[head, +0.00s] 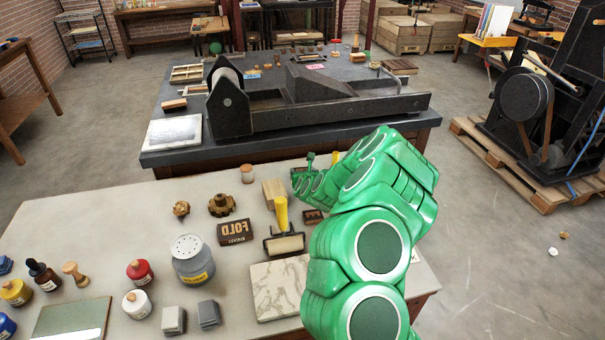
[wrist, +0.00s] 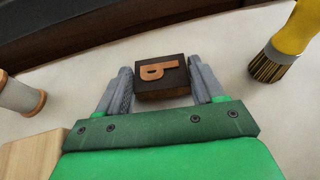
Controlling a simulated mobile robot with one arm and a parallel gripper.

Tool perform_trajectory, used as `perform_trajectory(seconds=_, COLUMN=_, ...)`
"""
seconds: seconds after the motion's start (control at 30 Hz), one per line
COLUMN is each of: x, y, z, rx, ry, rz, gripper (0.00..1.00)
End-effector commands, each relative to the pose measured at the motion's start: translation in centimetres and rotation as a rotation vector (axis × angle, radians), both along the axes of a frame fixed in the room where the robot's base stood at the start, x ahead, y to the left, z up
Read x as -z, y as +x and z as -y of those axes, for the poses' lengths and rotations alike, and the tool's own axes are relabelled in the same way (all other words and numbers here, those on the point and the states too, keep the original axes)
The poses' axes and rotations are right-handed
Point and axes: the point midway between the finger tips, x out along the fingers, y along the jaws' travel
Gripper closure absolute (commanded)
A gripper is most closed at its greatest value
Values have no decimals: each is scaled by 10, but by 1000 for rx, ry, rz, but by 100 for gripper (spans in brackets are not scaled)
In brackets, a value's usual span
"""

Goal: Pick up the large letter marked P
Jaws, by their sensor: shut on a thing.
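The large letter P is a dark block with a raised copper-coloured P on its face (wrist: 162,75), in the upper middle of the wrist view. The P lies on its side in that view. My gripper (wrist: 160,84) has one grey finger on each side of the block and is shut on it. The pale table top shows around the block; I cannot tell whether the block touches it. In the head view my green arm reaches over the right part of the near table, and the block cannot be made out there.
A yellow-handled brush (wrist: 290,40) stands right of the block. A wooden spool (wrist: 20,96) and a pale wood block (wrist: 32,154) are at left. On the near table are a FOLD block (head: 235,232), a brayer (head: 284,243), a marble slab (head: 278,287) and a grey can (head: 192,262).

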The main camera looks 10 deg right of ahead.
Motion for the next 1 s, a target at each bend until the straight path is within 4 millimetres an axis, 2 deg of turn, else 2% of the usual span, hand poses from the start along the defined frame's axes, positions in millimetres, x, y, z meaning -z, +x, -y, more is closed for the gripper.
perform_trajectory(seconds=0.23, x=-11, y=0, z=0, rx=0, ry=1, rz=2, gripper=62)
perform_trajectory(seconds=0.47, x=-34, y=1, z=-1, rx=1, ry=1, rz=5, gripper=62)
perform_trajectory(seconds=0.67, x=-48, y=-14, z=0, rx=2, ry=3, rz=2, gripper=62)
perform_trajectory(seconds=1.0, x=-88, y=-47, z=-4, rx=0, ry=4, rz=2, gripper=62)
